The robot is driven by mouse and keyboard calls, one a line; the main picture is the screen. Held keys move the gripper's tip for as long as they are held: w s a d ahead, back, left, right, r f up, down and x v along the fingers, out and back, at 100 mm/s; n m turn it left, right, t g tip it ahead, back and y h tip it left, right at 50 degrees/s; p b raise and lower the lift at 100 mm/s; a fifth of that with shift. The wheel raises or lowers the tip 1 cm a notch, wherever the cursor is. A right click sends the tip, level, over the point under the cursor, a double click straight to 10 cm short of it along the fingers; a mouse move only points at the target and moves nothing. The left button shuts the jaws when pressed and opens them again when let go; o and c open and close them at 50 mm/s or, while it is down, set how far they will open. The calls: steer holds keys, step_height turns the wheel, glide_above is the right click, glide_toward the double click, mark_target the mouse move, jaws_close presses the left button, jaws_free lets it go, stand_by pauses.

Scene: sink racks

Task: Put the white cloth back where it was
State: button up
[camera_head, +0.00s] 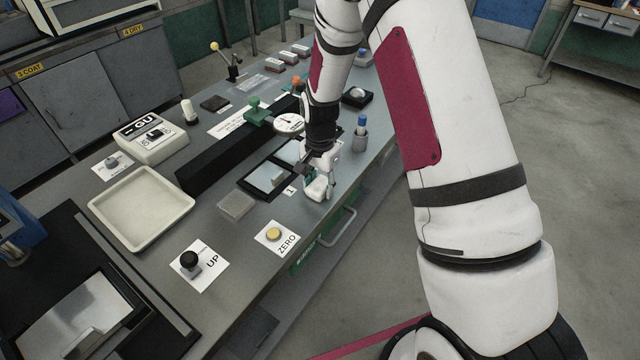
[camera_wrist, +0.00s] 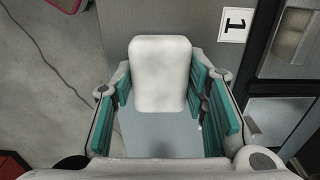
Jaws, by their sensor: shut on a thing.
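The white cloth (camera_wrist: 160,72) is a pale, rounded, folded block between the teal finger pads of my gripper (camera_wrist: 160,88) in the wrist view. My gripper is shut on it. In the head view my gripper (camera_head: 322,176) is at the right edge of the grey bench, beside the label "1" (camera_head: 290,190). A white shape at its fingertips there seems to be the cloth (camera_head: 316,191). I cannot tell whether the cloth touches the bench or hangs just above it.
Dark-framed plates (camera_head: 268,178) lie left of my gripper. A cup with a blue-capped item (camera_head: 360,135) stands behind it. A clear block (camera_head: 236,205), a yellow ZERO button (camera_head: 274,234) and a cream tray (camera_head: 140,207) are nearer. The bench edge drops to the floor at right.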

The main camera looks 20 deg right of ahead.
mark_target(320, 184)
steer(key=shift+f, duration=0.15)
steer(key=o, duration=1.2)
step_height(320, 184, up, 12)
steer(key=r+b, duration=0.1)
steer(key=s+r+n+t, duration=0.2)
steer(key=s+r+n, duration=0.3)
steer(key=s+r, duration=0.7)
steer(key=shift+s+d+r+n+t, duration=0.1)
steer(key=shift+s+r+n+t, duration=0.75)
steer(key=shift+s, duration=1.6)
steer(key=shift+s+a+r+n+t, duration=0.1)
steer(key=shift+s+r+n+t, duration=0.1)
steer(key=shift+s+r+n, duration=1.4)
steer(key=shift+s+d+r+n+t, duration=0.1)
steer(key=shift+s+r+n+t, duration=0.4)
steer(key=shift+s+r, duration=1.85)
